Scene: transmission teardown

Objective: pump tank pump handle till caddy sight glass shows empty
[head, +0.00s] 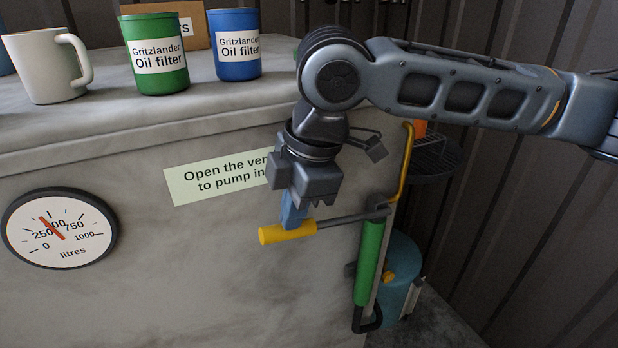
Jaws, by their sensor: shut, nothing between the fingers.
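The tank pump is a green upright cylinder (369,262) on the right side of the grey tank. A grey lever runs left from its top to the yellow pump handle (286,233). My gripper (293,218) points down, its blue fingers shut and empty, the tips at or just above the handle's top; I cannot tell if they touch. A teal drum (402,262), apparently the caddy, stands on the floor behind the pump, partly hidden. A pale upright strip (413,297) beside it may be the sight glass; its level is unreadable.
A litres dial (60,229) on the tank front has its red needle between 250 and 500. A sign (220,177) is partly hidden by my gripper. A white mug (45,66), green tin (156,54) and blue tin (234,44) stand on top.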

